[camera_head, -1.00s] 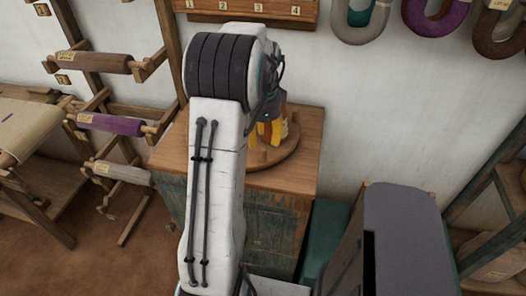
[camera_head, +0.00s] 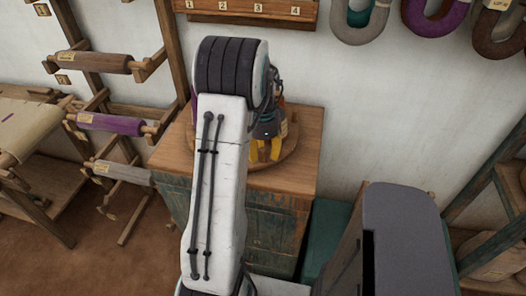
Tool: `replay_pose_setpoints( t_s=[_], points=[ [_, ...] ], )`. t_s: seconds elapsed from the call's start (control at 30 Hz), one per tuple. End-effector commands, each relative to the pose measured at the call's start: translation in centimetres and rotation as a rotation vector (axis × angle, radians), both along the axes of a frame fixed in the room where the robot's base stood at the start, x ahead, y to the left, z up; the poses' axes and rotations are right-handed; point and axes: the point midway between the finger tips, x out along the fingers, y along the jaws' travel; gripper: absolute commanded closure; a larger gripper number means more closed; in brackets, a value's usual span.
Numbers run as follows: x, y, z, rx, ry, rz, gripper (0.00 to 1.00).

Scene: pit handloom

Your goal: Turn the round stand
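The round stand (camera_head: 289,158) is a wooden disc on top of a small cabinet, mostly hidden behind my arm. Its right and front rim show. My gripper (camera_head: 264,152) is over the stand's front part, with yellow parts pointing down close to its surface. Whether they touch the stand, and whether the fingers are open or shut, I cannot tell. Something brownish stands on the disc behind my gripper, and a bit of purple shows left of my arm; both are largely hidden.
The wooden cabinet (camera_head: 311,128) has worn green sides. A rack of rolls (camera_head: 110,124) stands at left, beside a table (camera_head: 22,120). A numbered rail (camera_head: 245,10) and yarn hanks (camera_head: 434,14) hang on the wall. A teal box (camera_head: 322,235) is right of the cabinet.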

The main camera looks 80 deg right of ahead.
Motion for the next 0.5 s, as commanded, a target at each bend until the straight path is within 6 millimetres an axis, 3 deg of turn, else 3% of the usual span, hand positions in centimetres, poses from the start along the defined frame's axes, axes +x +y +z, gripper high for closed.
replay_pose_setpoints(
  t_s=[0.43,0.5],
  points=[
    [0.0,-0.01,0.04,-0.001,0.0,0.0,0.99],
    [0.0,-0.01,0.04,-0.001,0.0,0.0,1.0]
  ],
)
